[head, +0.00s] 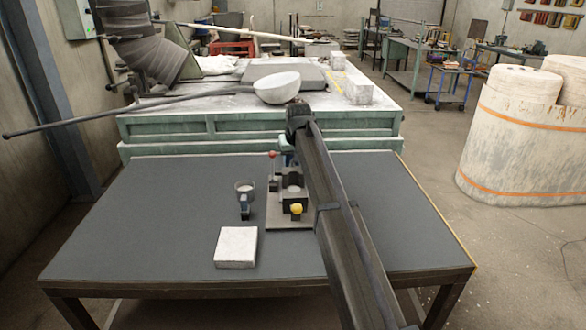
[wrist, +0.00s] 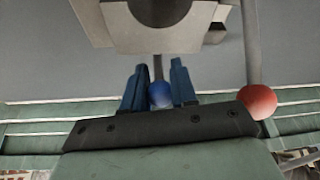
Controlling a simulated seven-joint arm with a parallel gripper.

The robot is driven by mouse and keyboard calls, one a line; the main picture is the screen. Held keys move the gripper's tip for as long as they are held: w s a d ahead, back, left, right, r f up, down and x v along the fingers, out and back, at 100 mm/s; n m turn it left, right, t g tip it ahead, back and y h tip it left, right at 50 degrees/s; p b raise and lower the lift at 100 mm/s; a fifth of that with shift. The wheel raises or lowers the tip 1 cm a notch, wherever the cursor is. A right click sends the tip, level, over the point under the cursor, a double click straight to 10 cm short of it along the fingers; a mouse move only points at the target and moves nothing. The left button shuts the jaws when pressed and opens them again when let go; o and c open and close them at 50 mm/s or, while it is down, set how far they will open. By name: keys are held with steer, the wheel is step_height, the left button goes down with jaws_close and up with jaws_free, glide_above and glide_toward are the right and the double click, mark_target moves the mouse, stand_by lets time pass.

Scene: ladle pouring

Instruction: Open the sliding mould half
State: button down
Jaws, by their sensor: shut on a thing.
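The mould (head: 293,182) stands on a pale base plate on the dark table, with a yellow knob (head: 296,208) at its near side. In the wrist view a grey mould half (wrist: 118,22) with a rounded hollow shows at the top. A rod runs from it to a blue ball knob (wrist: 160,95). My gripper (wrist: 158,85) has its blue fingers shut on this knob, one on each side. In the head view my arm largely hides the gripper and the mould's far right side. I cannot tell how far apart the halves are.
A red ball lever (head: 272,155) stands close beside my gripper; its ball also shows in the wrist view (wrist: 257,102). A small cup with a handle (head: 245,190) and a white block (head: 236,248) are left of the mould. A large ladle (head: 277,88) lies behind. The table's left side is clear.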

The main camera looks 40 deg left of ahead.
mark_target(297, 170)
steer(key=shift+w+a, duration=0.15)
steer(key=shift+w, duration=0.05)
steer(key=c, duration=1)
jaws_free()
steer(key=v, duration=1.3)
steer(key=shift+s+d+r, duration=0.15)
steer(key=shift+d+r, duration=0.1)
steer(key=shift+r, duration=0.05)
